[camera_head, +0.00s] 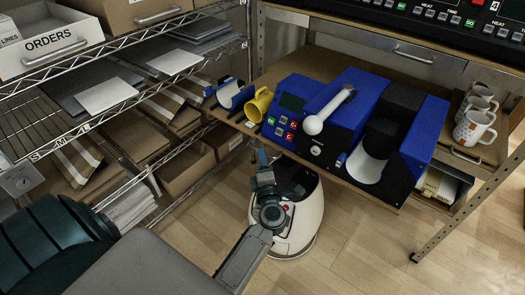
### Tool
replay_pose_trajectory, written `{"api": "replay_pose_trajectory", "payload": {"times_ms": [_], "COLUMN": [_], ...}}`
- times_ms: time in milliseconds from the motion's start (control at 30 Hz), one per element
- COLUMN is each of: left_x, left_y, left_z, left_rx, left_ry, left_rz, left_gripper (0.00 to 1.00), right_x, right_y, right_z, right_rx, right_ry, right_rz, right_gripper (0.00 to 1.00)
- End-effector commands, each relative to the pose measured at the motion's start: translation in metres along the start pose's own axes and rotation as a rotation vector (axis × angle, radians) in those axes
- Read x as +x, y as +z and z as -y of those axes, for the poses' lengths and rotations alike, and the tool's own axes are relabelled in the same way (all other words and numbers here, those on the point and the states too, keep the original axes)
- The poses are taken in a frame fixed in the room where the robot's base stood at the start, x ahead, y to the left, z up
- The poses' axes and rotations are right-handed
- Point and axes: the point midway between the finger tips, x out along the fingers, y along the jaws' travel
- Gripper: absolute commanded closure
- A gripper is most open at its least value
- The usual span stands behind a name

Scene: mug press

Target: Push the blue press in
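The blue press (352,88) stands on a wooden worktop. Its front panel has a small dark display and several buttons (283,128). A white lever with a round knob (312,125) slants forward over it. To the right, between blue walls, is a dark opening with a curved white piece (366,166). A yellow mug (258,104) sits at the press's left side; whether they touch is unclear. My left gripper (263,158) is below the worktop's front edge, under the yellow mug and apart from the press. Its fingers are small and their opening is unclear. My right gripper is out of view.
A wire rack (75,128) with trays and boxes fills the left. A blue holder (234,94) with a white sheet is left of the mug. White mugs (474,127) stand at the right. Control panels (440,15) line the upper shelf. Floor is clear at lower right.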

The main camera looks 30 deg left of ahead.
Motion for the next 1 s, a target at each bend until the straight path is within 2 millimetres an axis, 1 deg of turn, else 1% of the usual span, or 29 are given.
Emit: {"api": "replay_pose_trajectory", "payload": {"times_ms": [33, 200, 333, 567, 600, 667, 700, 733, 767, 1000], "left_x": [0.009, 0.027, 0.033, 0.033, 0.033, 0.033, 0.033, 0.033, 0.033, 0.033], "left_y": [0.000, 0.000, 0.000, 0.000, 0.000, 0.000, 0.000, 0.000, 0.000, 0.000], "left_z": [-0.002, 0.000, 0.000, 0.001, 0.001, 0.001, 0.001, 0.001, 0.001, 0.001], "left_rx": [0.003, 0.002, 0.002, 0.002, 0.002, 0.002, 0.002, 0.002, 0.002, 0.002], "left_ry": [0.003, 0.001, 0.000, -0.001, -0.001, -0.001, 0.000, 0.000, -0.001, -0.001], "left_rz": [0.000, 0.000, 0.000, 0.000, 0.000, 0.000, 0.000, 0.000, 0.000, 0.000], "left_gripper": [0.69, 0.69, 0.69, 0.69, 0.73, 0.84, 0.92, 0.98, 1.00, 1.00], "right_x": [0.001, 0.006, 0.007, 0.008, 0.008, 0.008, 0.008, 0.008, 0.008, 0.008], "right_y": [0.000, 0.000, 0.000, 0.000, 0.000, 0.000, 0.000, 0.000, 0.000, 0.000], "right_z": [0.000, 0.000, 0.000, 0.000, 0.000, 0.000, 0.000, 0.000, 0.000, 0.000], "right_rx": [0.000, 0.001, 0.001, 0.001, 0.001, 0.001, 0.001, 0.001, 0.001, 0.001], "right_ry": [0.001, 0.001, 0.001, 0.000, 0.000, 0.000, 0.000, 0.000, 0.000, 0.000], "right_rz": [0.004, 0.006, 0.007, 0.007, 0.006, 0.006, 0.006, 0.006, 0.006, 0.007], "right_gripper": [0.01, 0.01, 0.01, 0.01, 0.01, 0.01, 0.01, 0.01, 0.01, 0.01]}}
